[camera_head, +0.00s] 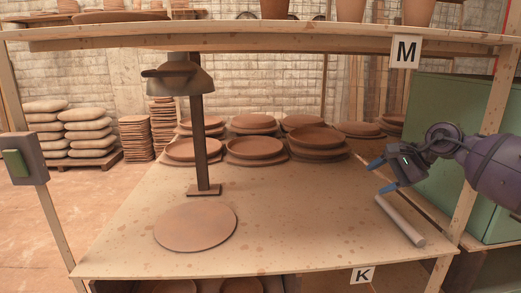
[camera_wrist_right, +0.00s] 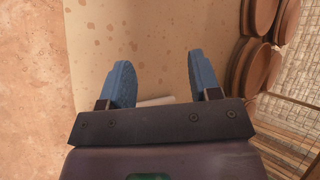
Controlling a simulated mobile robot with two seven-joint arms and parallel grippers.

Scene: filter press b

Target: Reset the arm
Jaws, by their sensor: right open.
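My right gripper (camera_head: 376,177) reaches in from the right in the head view, above the right side of the table. Its two blue fingers are spread apart with nothing between them, and they also show in the right wrist view (camera_wrist_right: 160,82). A pale cylindrical rod (camera_head: 400,221) lies on the table just below and to the right of the fingertips, apart from them. Part of the rod shows behind the fingers in the right wrist view (camera_wrist_right: 156,101). My left gripper is in neither view.
The wooden table (camera_head: 285,225) bears a flat round clay disc (camera_head: 195,227), a post-mounted press (camera_head: 199,130) and several stacked clay plates (camera_head: 255,148). A shelf (camera_head: 250,38) runs overhead. A green cabinet (camera_head: 450,125) and a wooden post (camera_head: 482,150) stand close to my right arm.

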